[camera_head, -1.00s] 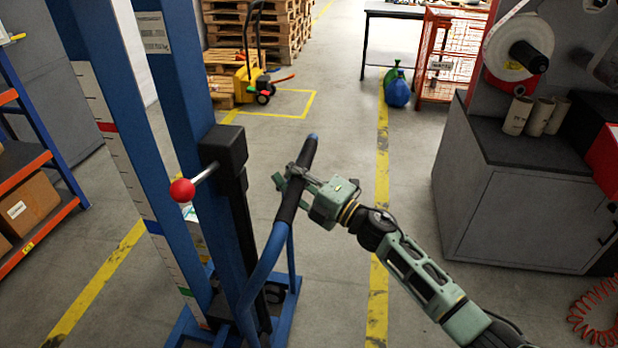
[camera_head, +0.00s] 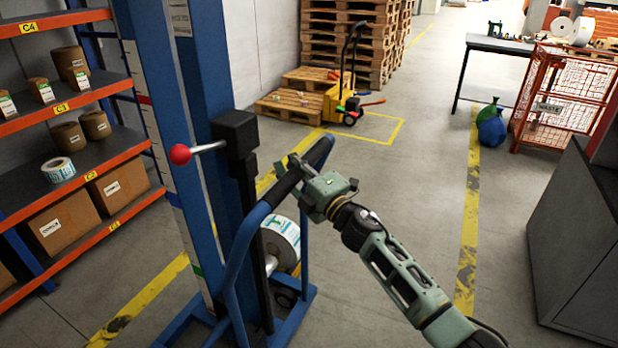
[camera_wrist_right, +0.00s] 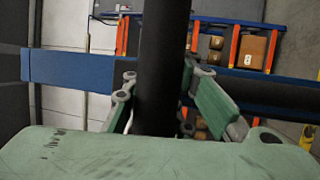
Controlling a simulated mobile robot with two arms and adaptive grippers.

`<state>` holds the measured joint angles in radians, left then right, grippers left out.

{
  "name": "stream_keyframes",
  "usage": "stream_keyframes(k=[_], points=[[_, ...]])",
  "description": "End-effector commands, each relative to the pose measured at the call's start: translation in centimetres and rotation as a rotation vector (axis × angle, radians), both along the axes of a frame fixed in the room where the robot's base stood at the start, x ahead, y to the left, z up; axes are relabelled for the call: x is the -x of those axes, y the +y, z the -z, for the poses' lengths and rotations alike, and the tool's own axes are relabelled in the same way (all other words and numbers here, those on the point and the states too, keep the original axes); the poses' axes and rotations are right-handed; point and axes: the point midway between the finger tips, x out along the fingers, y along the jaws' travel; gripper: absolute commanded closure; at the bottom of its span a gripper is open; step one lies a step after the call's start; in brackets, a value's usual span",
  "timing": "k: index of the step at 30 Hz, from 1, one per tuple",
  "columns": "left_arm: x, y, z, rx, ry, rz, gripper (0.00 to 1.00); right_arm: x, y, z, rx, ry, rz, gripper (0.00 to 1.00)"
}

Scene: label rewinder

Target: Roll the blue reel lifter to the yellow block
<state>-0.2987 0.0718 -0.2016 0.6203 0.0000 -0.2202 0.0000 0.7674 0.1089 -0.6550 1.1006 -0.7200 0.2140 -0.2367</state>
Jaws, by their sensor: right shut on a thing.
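The blue reel lifter (camera_head: 200,120) stands upright at left centre in the head view, with a tall blue mast and a low blue base. A white label reel (camera_head: 281,243) shows low behind its handle frame. My right gripper (camera_head: 298,184) is shut on the black grip of the lifter's handle (camera_head: 318,153). In the right wrist view the black grip (camera_wrist_right: 163,70) passes between the fingers. I cannot make out a separate yellow block; a yellow pallet truck (camera_head: 336,104) stands farther back. My left gripper is not in view.
A shelf (camera_head: 70,110) with cartons and rolls stands close on the left. Wooden pallets (camera_head: 345,42) are behind. A red cage (camera_head: 565,105), green and blue bags (camera_head: 491,125) and a grey cabinet (camera_head: 585,240) are right. The floor between is clear.

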Motion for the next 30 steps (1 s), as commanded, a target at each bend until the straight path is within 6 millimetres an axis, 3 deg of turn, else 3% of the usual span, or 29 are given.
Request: stream_keyframes(k=[1, 17, 18, 28, 30], points=[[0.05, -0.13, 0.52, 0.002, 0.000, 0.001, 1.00, 0.11, 0.85, 1.45, 0.010, 0.012, -0.006, 1.00], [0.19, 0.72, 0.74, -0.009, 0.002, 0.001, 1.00, -0.40, 1.79, 1.31, 0.012, 0.013, -0.004, 1.00], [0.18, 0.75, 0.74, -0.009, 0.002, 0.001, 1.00, -0.40, 1.79, 1.30, 0.012, 0.013, -0.004, 0.86], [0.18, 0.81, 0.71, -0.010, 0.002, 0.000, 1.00, -0.53, 1.61, 0.87, 0.007, 0.010, -0.002, 0.57], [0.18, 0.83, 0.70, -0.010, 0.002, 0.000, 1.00, -0.56, 1.57, 0.78, 0.006, 0.009, -0.001, 0.57]])
